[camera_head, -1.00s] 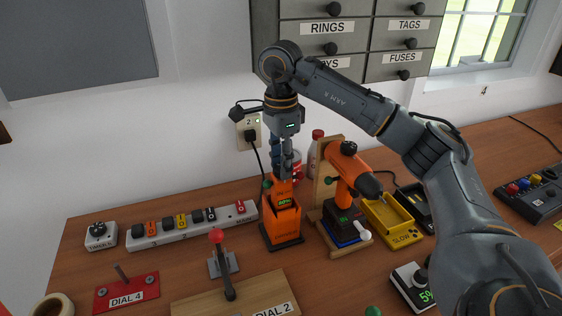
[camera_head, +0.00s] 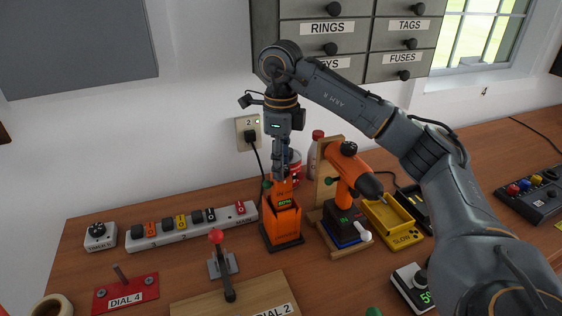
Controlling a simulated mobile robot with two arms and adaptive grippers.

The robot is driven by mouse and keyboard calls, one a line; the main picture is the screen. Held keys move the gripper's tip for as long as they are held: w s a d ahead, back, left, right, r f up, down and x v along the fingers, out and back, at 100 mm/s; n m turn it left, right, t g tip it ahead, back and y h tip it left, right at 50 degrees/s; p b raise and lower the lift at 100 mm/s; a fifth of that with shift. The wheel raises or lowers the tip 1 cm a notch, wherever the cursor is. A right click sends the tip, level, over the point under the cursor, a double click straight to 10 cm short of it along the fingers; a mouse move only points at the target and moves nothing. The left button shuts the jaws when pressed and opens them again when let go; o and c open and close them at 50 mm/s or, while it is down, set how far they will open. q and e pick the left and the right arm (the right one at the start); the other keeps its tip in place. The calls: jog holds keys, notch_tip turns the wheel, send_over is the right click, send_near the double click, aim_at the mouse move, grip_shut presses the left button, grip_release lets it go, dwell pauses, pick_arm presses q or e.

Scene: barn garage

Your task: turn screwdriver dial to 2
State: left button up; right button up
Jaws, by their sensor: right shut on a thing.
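An orange power screwdriver (camera_head: 349,178) stands in a wooden stand right of my right gripper. A round black knob (camera_head: 349,148) shows at its rear; I cannot read a setting there. My right gripper (camera_head: 283,172) points down, shut on the top of an orange upright unit (camera_head: 281,223). The exact part between the fingers is hidden by the fingers. The unit has a small green display (camera_head: 285,202) that seems to read 80%. The gripper is apart from the screwdriver. My left gripper is not in view.
A white power strip (camera_head: 190,227) and a red-knobbed lever (camera_head: 217,238) stand left of the orange unit. A yellow tray (camera_head: 391,237) marked SLOW is right of the screwdriver. A wall outlet (camera_head: 248,132) is behind, with bench room (camera_head: 200,193) at the back left.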

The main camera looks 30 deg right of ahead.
dwell(0.3)
jog(key=o, duration=1.2)
jog(key=shift+c, duration=0.2)
notch_tip(320, 180, up, 12)
jog(key=shift+r, duration=0.1)
